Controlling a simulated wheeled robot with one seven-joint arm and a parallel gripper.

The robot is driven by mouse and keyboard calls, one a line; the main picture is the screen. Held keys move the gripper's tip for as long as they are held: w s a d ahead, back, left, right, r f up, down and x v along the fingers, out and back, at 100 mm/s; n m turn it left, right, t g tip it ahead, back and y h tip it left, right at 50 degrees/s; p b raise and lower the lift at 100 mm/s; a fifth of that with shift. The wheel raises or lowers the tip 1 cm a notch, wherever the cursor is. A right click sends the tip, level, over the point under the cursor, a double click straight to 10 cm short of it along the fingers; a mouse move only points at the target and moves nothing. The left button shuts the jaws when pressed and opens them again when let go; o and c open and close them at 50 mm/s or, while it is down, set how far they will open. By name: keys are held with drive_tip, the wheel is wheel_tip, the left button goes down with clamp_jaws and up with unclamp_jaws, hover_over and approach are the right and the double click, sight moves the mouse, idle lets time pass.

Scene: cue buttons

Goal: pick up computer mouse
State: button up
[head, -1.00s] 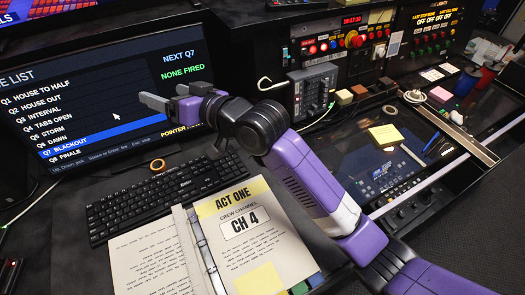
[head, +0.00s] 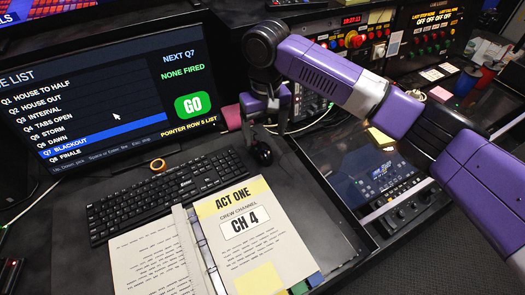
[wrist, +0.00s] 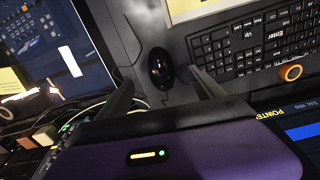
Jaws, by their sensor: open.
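The black computer mouse (head: 262,153) lies on the dark desk to the right of the keyboard, partly hidden by my gripper in the head view. In the wrist view the whole mouse (wrist: 160,68) shows, with its cable running off beside it. My gripper (head: 266,137) points down at the mouse, with its fingers spread. In the wrist view the open fingers (wrist: 162,88) stand to either side of the mouse's line, their tips nearer than the mouse. Nothing is between them. I cannot tell the exact height above the desk.
A black keyboard (head: 165,192) and an orange tape roll (head: 158,165) lie left of the mouse. An open binder (head: 245,225) lies in front. The cue monitor (head: 110,95) stands behind left. A touch-screen console (head: 350,165) sits to the right.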

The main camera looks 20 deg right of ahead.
sight(264, 152)
drive_tip(key=shift+s+d+f, duration=0.15)
drive_tip(key=shift+f, duration=0.1)
drive_tip(key=shift+f+p, duration=0.95)
drive_tip(key=shift+f, duration=2.75)
drive_tip(key=shift+c, duration=0.5)
drive_tip(key=c, duration=0.8)
